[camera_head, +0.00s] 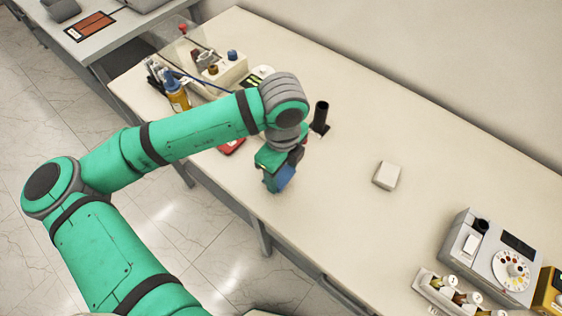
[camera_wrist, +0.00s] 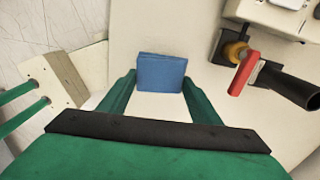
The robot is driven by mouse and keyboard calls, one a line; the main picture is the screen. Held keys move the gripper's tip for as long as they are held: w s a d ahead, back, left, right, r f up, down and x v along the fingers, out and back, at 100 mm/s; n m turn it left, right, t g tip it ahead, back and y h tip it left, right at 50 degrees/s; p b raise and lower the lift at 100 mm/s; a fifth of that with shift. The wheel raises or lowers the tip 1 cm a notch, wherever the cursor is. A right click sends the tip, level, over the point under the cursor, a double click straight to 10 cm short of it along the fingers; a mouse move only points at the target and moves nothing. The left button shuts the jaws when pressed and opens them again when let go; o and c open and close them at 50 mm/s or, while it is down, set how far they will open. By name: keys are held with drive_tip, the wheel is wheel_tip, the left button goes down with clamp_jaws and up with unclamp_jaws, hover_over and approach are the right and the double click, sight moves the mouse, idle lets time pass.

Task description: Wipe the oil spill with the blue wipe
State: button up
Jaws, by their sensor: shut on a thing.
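My gripper (camera_head: 277,182) is over the front part of the long pale table (camera_head: 345,215), near its front edge. It is shut on the blue wipe (camera_head: 286,177), a small blue block-like pad. In the wrist view the wipe (camera_wrist: 162,72) sits between the two green fingers of my gripper (camera_wrist: 157,84), with pale tabletop around it. I cannot tell whether the wipe touches the table. I cannot make out an oil spill in either view; my arm and gripper cover part of the table.
A black upright tube (camera_head: 321,115) stands behind my gripper. A red item (camera_head: 232,147) lies partly under my arm. A pale block (camera_head: 386,175) sits to the right, with clear table around it. A grey dial device (camera_head: 490,255) and bottle rack (camera_head: 447,290) stand at the right.

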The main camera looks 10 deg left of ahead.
drive_tip(key=shift+d+r, duration=0.1)
drive_tip(key=shift+r, duration=2)
